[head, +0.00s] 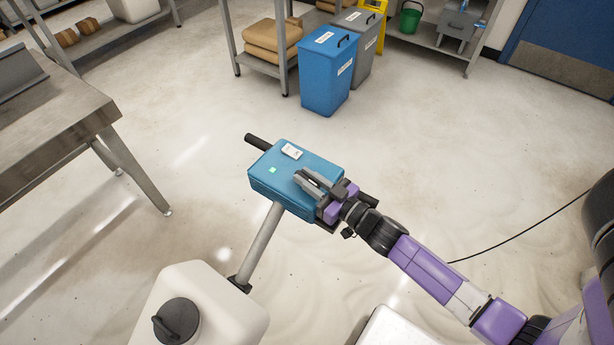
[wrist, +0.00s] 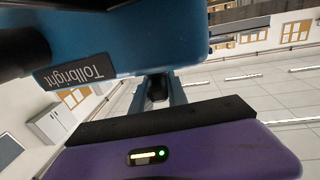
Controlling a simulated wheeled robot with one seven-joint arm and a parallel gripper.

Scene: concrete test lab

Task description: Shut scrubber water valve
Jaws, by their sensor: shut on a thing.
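The scrubber has a blue control head (head: 285,172) with a small green light and a white label on top. A black grip sticks out at its far left, and a grey pole runs down to a white tank (head: 240,298) with a black cap (head: 177,321). My gripper (head: 312,183) is at the head's right side, its grey fingers over the top surface, shut on a part of the scrubber. The fingers hide that part, and I cannot clearly pick out the valve.
A steel table (head: 60,125) stands at the left. A blue bin (head: 327,70) and a grey bin (head: 362,45) stand beyond the scrubber, beside shelves. A black cable (head: 510,238) lies on the floor at the right. Open floor surrounds the scrubber.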

